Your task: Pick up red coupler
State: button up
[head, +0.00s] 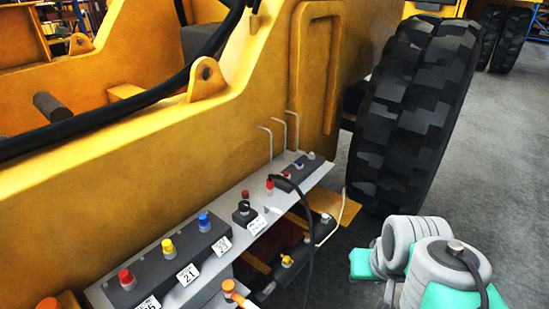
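Several red parts sit along the grey panel (192,292) on the side of the yellow machine. A red coupler (126,277) stands on the dark block at the near left, beside a yellow one (168,246) and a blue one (204,221). A smaller red piece (245,194) stands above a black knob (243,207). Another red coupler (269,185) is farther along, where a black hose (305,215) meets the panel. Which one is meant cannot be told. My grey and teal arm links are at lower right; my gripper is not in view.
The yellow machine wall (150,140) rises behind the panel, with thin bent rods (297,130) above it. A large black tyre (415,115) stands at right. Below the panel are a lower dark bar with a yellow coupler (287,261) and an orange fitting (229,286). Open floor (500,150) lies right.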

aim_at(270, 181)
jog(key=i, duration=1.8)
jog(key=u, duration=3.85)
